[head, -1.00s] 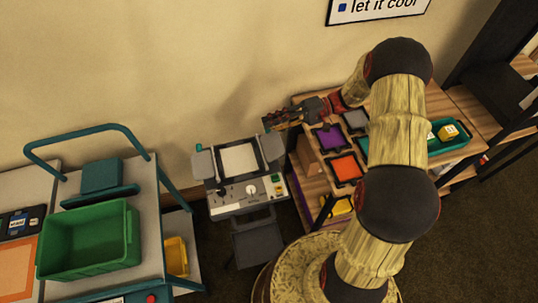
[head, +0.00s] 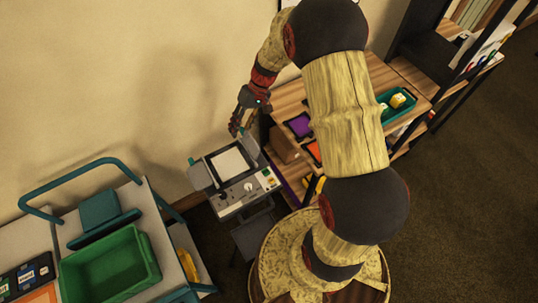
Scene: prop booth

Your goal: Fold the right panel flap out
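The machine with the pale square panel (head: 229,163) stands against the wall, left of the wooden table. Its grey left flap (head: 200,177) stands out at the panel's left side. The grey right flap (head: 250,147) stands at the panel's right side, near the table. My gripper (head: 237,126) points down just above and behind the right flap's upper end. It looks close to the flap, but I cannot tell whether they touch. The fingers are small and dark here, so their opening is unclear.
A teal-railed cart with a green bin (head: 110,268) stands at the left. The wooden table (head: 403,72) at the right bears a brown block (head: 284,146), coloured squares and a teal tray (head: 383,112). The wall is close behind the machine.

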